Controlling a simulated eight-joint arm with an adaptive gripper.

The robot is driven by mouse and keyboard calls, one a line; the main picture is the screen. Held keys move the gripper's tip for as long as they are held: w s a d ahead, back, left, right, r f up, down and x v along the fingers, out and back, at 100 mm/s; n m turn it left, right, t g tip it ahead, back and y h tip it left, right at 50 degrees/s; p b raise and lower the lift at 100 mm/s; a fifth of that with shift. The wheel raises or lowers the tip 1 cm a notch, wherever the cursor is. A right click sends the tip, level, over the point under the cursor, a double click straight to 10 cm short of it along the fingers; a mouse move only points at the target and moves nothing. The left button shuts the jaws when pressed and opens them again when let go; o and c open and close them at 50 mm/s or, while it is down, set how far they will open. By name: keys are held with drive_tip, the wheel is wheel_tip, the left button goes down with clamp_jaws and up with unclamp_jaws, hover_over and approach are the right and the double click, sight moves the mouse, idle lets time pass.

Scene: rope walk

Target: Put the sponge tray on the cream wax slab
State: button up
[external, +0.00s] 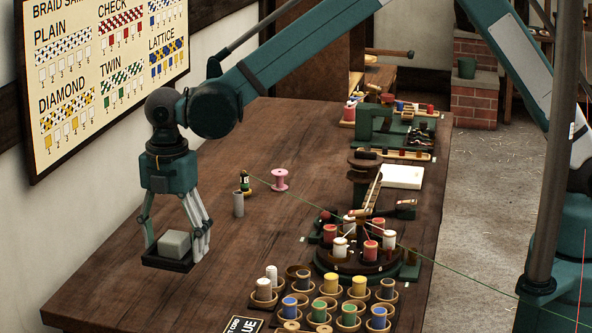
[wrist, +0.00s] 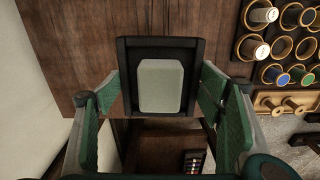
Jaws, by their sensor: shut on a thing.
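The sponge tray (external: 184,266) is a black square tray with a pale grey-green sponge block in it. My gripper (external: 174,250) is shut on the tray by two opposite sides, at the near left of the external view. In the wrist view the tray (wrist: 126,75) lies level between the green finger pads, over the table's edge in the picture. It looks held above the tabletop; the exact height is hard to tell. The cream wax slab (external: 402,177) is a flat, pale block at the table's right side, far from my gripper. Its visible top is bare.
A braiding carousel with red and white spools (external: 372,252) stands between tray and slab. Near it are cups of coloured spools (external: 325,305). A grey cylinder (external: 239,204), a dark bottle (external: 245,183) and a pink spool (external: 280,179) stand mid-table. A thin green cord crosses the table.

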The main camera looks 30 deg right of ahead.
sight(174, 236)
wheel_tip(174, 236, up, 8)
drive_tip(key=shift+f, duration=0.1)
drive_tip(key=w+d+m, duration=0.3)
drive_tip(key=w+d, duration=0.5)
drive_tip(key=d, duration=0.4)
drive_tip(key=w+d+m, duration=0.2)
drive_tip(key=w+d, duration=0.7)
drive_tip(key=d, duration=0.3)
drive_tip(key=w+d+m, duration=0.3)
drive_tip(key=w+d, duration=0.5)
drive_tip(key=d, duration=0.4)
drive_tip(key=w+d+m, duration=0.2)
drive_tip(key=d+m, duration=0.8)
drive_tip(key=d, duration=3.8)
drive_tip(key=shift+w+a+f+p, duration=0.1)
drive_tip(key=shift+a+f+p, duration=0.1)
drive_tip(key=shift+f, duration=1.15)
drive_tip(key=shift+w+a+f+p, duration=0.1)
drive_tip(key=shift+f+p, duration=0.05)
drive_tip(key=shift+f, duration=1.2)
drive_tip(key=shift+f, duration=0.15)
